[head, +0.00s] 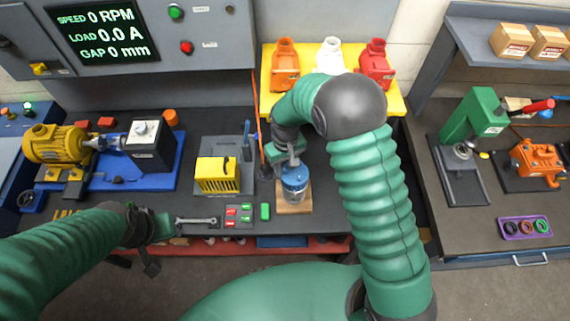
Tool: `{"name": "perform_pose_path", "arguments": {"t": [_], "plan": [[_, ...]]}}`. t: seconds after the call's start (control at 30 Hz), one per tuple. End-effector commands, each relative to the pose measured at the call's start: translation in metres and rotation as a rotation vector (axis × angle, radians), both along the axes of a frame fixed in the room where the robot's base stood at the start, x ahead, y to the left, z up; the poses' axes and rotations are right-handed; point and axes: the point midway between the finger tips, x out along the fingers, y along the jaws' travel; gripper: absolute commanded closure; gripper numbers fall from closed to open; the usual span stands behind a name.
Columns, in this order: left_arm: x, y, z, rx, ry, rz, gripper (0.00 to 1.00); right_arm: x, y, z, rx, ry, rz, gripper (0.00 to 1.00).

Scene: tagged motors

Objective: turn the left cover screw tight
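A blue motor (295,184) with a grey top stands upright on a small wooden board (294,209) at the front of the middle bench. The left cover screw is too small or hidden to make out. My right gripper (291,158) is at the top of the motor, pointing down; its fingers blend with the grey parts there, so its opening and any contact are unclear. My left gripper (168,229) is low at the bench's front edge, left of the motor. A grey wrench (197,220) lies close to its right; I cannot tell whether the fingers touch it.
Red and green blocks (239,213) lie between wrench and motor. A yellow slotted box (217,175) and thin upright rods stand left of the motor. A yellow motor (55,145) on a blue base is farther left. A yellow shelf (268,84) with coloured housings is behind.

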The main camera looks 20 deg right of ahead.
Motion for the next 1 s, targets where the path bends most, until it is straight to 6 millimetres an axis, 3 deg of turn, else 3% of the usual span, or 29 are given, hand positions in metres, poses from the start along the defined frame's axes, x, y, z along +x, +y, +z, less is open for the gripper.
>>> {"name": "perform_pose_path", "arguments": {"t": [0.07,0.33,0.77,1.0], "plan": [[-0.0001,0.0000,-0.0002,0.000,0.000,0.000,0.64,0.0002,0.0000,0.0001,0.000,0.000,0.000,0.66],[-0.0001,0.0000,-0.0001,0.000,0.000,0.000,0.64,0.0003,0.0001,0.0005,0.000,0.000,0.000,1.00],[0.0000,0.0000,-0.0007,0.000,0.000,0.000,0.64,0.0005,0.0000,0.0006,-0.001,-0.001,-0.016,1.00],[0.0000,0.0000,-0.0032,0.000,0.000,0.000,0.64,0.0006,0.0008,0.0003,0.000,-0.001,-0.113,1.00]]}}
